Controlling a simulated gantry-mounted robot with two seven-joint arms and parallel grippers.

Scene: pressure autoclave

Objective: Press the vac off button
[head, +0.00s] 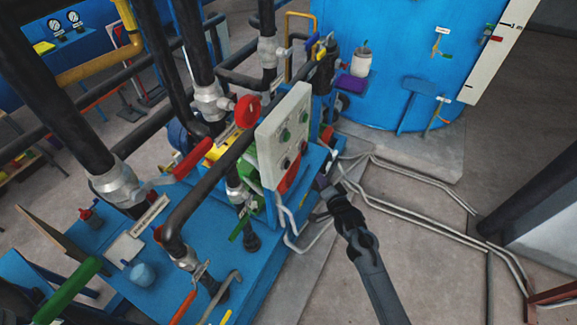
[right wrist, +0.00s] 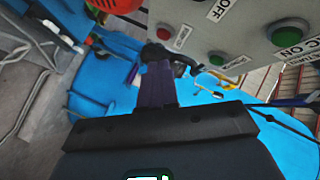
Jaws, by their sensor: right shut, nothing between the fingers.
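The grey control panel (head: 284,125) stands upright among the pipes in the middle of the head view, with green and dark buttons on its face. In the right wrist view the panel (right wrist: 245,45) fills the upper right. It carries a large green button (right wrist: 290,32) with a partly cut "C ON" label, an "OFF" label (right wrist: 222,8), a small red button (right wrist: 163,32) and a small green button (right wrist: 217,59). The button belonging to "OFF" is not visible. My right gripper (head: 320,196) is shut and empty, below and right of the panel. My left gripper is not in view.
Black pipes with grey valves (head: 212,102) and a red handle (head: 193,158) crowd the panel's left. A blue tank (head: 400,45) stands behind it. Thin grey pipes (head: 420,215) run along the floor at right. Open floor lies at the lower right.

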